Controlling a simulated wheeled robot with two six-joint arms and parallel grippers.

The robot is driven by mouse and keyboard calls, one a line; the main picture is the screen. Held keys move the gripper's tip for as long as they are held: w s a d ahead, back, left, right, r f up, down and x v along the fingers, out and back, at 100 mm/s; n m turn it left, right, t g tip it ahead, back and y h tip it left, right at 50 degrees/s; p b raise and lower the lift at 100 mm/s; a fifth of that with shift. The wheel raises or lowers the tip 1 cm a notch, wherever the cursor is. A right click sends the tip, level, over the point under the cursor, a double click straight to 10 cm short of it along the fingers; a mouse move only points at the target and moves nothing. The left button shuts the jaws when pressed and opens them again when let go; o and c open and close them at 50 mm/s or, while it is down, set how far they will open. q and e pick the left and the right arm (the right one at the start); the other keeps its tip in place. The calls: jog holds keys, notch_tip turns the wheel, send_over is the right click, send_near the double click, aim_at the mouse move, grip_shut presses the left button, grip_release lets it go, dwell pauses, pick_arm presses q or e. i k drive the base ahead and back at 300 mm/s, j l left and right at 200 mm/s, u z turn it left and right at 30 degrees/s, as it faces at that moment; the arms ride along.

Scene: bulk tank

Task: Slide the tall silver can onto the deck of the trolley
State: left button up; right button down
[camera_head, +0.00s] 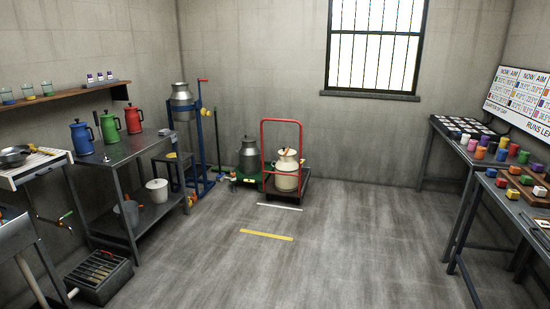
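A trolley (303,186) with a red upright handle frame stands on the floor near the back wall, its low dark deck partly covered. A cream can (287,176) with a brownish top stands on the deck, seen through the handle frame. A dark grey metal can (249,157) stands just left of the trolley on a low green base (240,180). A brighter silver can (181,100) is held high in a blue stand (204,150) further left. I cannot tell for sure which of these two is the tall silver can. Neither of my grippers is in view.
A steel table (130,148) with blue, green and red jugs stands at left, with a white bucket (157,189) below. Benches with coloured blocks (480,152) line the right. White (279,207) and yellow (266,235) strips mark the floor. The middle floor is clear.

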aim_at(249, 154)
jog(key=i+u, duration=0.3)
jog(key=i, duration=1.65)
